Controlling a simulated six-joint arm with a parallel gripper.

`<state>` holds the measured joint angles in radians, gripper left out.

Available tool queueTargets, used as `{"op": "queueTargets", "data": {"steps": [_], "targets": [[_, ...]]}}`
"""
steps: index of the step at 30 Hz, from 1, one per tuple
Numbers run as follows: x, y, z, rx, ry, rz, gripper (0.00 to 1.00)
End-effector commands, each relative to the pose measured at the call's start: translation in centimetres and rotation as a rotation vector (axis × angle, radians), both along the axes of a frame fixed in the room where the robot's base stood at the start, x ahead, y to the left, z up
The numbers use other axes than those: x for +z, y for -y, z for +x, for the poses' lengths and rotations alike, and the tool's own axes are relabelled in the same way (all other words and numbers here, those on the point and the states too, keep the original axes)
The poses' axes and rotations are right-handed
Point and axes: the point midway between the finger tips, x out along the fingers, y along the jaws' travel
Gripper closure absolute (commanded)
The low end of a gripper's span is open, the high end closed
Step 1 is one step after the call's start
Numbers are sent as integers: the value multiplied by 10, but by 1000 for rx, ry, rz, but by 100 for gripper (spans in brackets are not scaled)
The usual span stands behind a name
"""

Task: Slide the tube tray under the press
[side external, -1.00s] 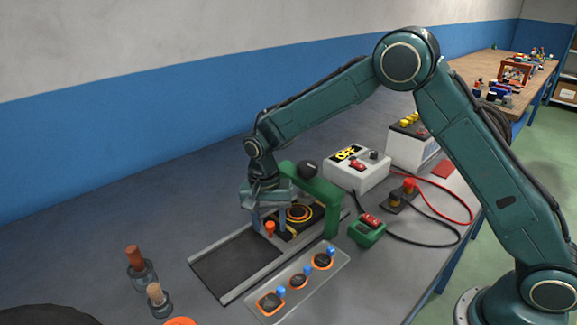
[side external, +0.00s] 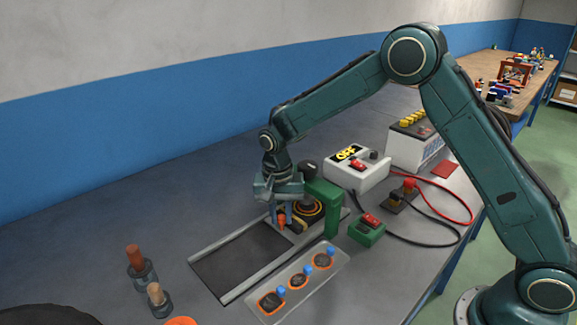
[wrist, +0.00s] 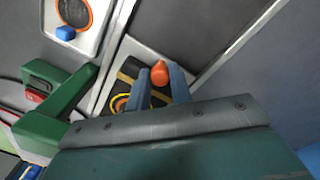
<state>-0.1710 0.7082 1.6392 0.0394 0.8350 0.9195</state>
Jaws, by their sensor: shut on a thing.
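The green press (side external: 331,207) stands as an arch over the rails of a flat track (side external: 238,262). A dark tray (side external: 296,226) with yellow marks and an orange knob (side external: 281,222) lies between the rails, its far part at the press. A black part of the press partly covers the yellow ring there; I cannot tell how well the two line up. My gripper (side external: 279,220) is shut on the orange knob at the tray's near end. In the wrist view, the fingers (wrist: 160,82) stand on either side of the knob, with the green press (wrist: 60,105) to their left.
A grey plate with orange-ringed pieces and blue blocks (side external: 298,280) lies beside the track. A green box with a red switch (side external: 367,230), a white control box (side external: 355,173) and cables are to the right. Two posts (side external: 140,265) stand at left. The track's near half is empty.

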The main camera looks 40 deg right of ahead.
Motion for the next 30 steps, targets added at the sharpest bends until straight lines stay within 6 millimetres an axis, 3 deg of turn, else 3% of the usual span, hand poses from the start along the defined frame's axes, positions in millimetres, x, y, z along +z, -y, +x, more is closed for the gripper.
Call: {"op": "queueTargets", "data": {"steps": [5, 6, 9, 22, 30], "targets": [[1, 6, 0, -14, -1, -8, 100], [1, 6, 0, -15, -1, -8, 77], [1, 6, 0, -15, -1, -8, 57], [4, 3, 0, -9, 0, -5, 57], [27, 2, 1, -9, 2, -5, 57]]}}
